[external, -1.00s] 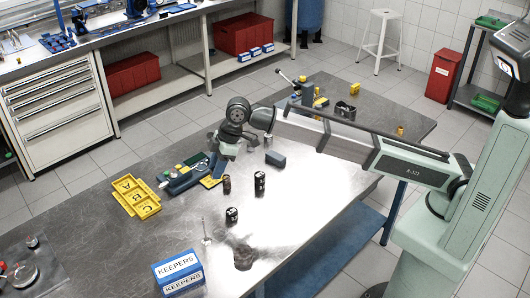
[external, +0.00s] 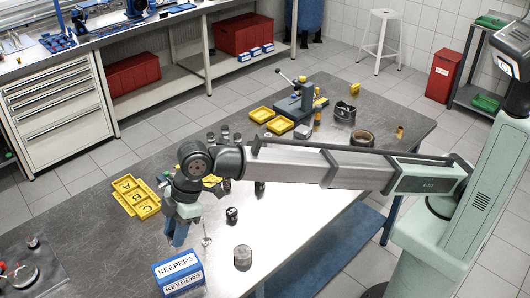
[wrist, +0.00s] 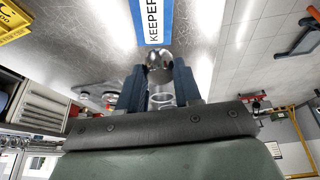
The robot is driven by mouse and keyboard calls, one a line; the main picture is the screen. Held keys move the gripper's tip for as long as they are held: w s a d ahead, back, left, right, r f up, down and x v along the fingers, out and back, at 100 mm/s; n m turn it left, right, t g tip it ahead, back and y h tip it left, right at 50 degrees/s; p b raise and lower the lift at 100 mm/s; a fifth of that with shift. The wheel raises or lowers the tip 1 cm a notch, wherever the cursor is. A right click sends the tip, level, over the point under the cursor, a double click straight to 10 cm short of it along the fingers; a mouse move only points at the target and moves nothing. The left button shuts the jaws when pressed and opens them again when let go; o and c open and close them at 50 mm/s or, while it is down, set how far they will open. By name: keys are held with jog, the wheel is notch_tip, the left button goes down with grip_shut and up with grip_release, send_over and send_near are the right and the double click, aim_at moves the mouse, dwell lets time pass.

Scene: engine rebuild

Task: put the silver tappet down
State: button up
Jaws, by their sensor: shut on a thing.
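My gripper (wrist: 159,78) is seen from behind its blue fingers in the wrist view. The fingers are shut on the silver tappet (wrist: 158,58), a shiny round metal piece between their tips. In the external view my gripper (external: 178,236) points down over the left front part of the bench, behind the blue-and-white KEEPERS box (external: 179,273). The tappet cannot be made out there. The box also shows ahead of the fingers in the wrist view (wrist: 152,25). I cannot tell the tappet's height above the bench.
A valve-like silver piece (external: 206,233) stands just right of my gripper. A black cylinder (external: 232,215) and a grey cylinder (external: 243,257) stand farther right. The yellow lettered tray (external: 135,197) lies to the left. Bare bench top lies left of the KEEPERS box.

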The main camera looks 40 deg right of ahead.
aim_at(173, 267)
jog(key=shift+w+a+r+m, duration=0.3)
jog(key=shift+w+a, duration=0.2)
jog(key=shift+a, duration=0.25)
jog(key=shift+d+f, duration=0.15)
jog(key=shift+f, duration=4.95)
jog(key=o, duration=1)
jog(key=shift+f, duration=0.15)
jog(key=v, duration=1.2)
jog(key=shift+s, duration=0.1)
